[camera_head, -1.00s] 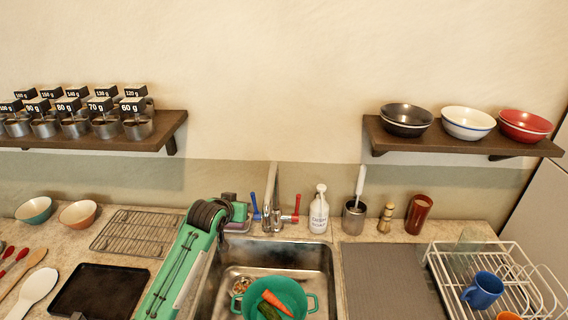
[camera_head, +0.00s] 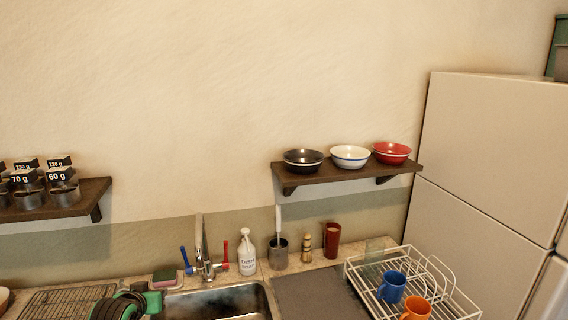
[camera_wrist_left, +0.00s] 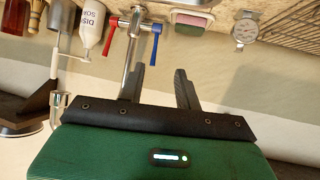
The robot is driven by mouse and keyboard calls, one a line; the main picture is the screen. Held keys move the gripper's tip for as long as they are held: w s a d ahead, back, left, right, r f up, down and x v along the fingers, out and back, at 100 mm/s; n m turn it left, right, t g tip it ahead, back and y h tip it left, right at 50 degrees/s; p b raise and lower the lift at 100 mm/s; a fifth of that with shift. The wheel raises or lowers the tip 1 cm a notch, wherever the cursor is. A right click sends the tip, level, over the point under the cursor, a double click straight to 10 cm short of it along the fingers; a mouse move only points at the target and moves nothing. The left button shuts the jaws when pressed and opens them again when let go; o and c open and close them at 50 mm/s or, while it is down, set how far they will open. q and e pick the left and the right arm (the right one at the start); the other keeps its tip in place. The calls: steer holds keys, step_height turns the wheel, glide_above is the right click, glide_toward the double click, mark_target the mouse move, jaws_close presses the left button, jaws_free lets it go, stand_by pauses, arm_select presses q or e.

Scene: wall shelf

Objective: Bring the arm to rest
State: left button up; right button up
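My left gripper (camera_wrist_left: 159,71) shows in the left wrist view with its two dark fingers apart and nothing between them. The wrist view is turned over, with the tap and the soap bottle hanging from the top. In the head view only a green and black part of my arm shows at the bottom left, beside the sink; its fingers cannot be made out there. My right gripper is in neither view.
A wall shelf (camera_head: 347,172) holds black, white and red bowls. The sink (camera_head: 222,303) has a tap (camera_head: 204,262) behind it. A soap bottle (camera_head: 247,255), red cup (camera_head: 333,240) and dish rack (camera_head: 436,274) stand to the right. A fridge (camera_head: 490,150) bounds the right.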

arm_select(q)
steer(key=s+d+f+g, duration=0.1)
steer(key=s+d+f, duration=0.1)
steer(key=s+f, duration=0.2)
steer(key=s+d+f+m+g, duration=0.1)
steer(key=s+d+f+g, duration=0.1)
steer(key=s, duration=0.7)
steer(key=s+d+f+m+g, duration=0.1)
steer(key=s+d+f, duration=0.3)
steer(key=s, duration=0.3)
steer(key=shift+s+f, duration=0.25)
steer(key=shift+f, duration=0.6)
steer(key=s+d+m+g, duration=0.1)
steer(key=s+d+g, duration=0.1)
steer(key=s, duration=0.8)
steer(key=s+d+g, duration=0.2)
steer(key=s, duration=0.8)
step_height(320, 180, down, 31)
steer(key=g, duration=0.2)
steer(key=s+a+f, duration=0.3)
steer(key=s+f, duration=1.7)
steer(key=shift+a+f+g, duration=0.2)
steer(key=shift+f+g, duration=0.05)
steer(key=shift+g, duration=0.15)
